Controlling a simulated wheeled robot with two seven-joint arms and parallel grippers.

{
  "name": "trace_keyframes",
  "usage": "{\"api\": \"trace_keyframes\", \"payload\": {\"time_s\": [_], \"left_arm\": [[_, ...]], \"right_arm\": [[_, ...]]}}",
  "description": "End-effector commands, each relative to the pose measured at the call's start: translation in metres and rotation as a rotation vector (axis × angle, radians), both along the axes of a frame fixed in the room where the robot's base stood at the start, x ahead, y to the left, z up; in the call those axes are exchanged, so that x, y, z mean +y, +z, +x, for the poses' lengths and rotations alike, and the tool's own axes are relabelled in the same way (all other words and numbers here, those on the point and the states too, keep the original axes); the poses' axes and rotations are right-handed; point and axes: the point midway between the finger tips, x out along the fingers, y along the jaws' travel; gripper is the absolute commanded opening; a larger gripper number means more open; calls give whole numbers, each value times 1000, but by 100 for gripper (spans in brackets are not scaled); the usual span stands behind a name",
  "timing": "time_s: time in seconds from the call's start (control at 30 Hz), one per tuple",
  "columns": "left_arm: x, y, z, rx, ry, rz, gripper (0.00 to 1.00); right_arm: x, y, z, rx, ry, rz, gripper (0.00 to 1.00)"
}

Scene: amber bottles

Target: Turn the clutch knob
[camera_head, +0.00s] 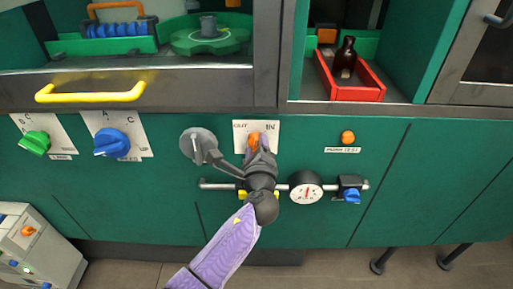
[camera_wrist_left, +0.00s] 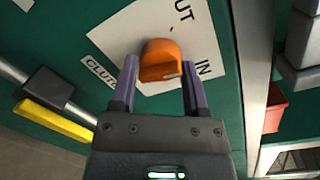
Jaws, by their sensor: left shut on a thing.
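The clutch knob (camera_head: 254,139) is a small orange knob on a white plate marked OUT and IN on the green front panel. In the left wrist view the orange knob (camera_wrist_left: 160,58) sits between the purple fingers, with a small pale mark at its lower right edge, on the side of the word IN. A CLUTCH label (camera_wrist_left: 100,72) is beside the plate. My left gripper (camera_head: 258,146) is shut on the knob, one finger on each side. In the head view the gripper partly hides the plate and knob. My right gripper is not in view.
A grey lever (camera_head: 198,146) is close left of my gripper. A horizontal rail with a round gauge (camera_head: 306,188) and blue valve knob (camera_head: 351,195) runs below. A yellow handle (camera_head: 90,94) sticks out upper left. A red tray (camera_head: 353,94) holds an amber bottle (camera_head: 344,60).

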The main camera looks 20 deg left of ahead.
Motion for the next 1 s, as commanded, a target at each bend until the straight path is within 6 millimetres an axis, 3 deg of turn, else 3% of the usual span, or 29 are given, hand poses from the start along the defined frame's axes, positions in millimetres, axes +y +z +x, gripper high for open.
{"api": "trace_keyframes", "payload": {"time_s": [0.4, 1.0], "left_arm": [[0, 2, 0, -113, -1, -381, 0], [1, 3, 0, -244, -2, -829, 0]], "right_arm": [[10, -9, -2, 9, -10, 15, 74], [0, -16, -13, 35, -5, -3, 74]]}}
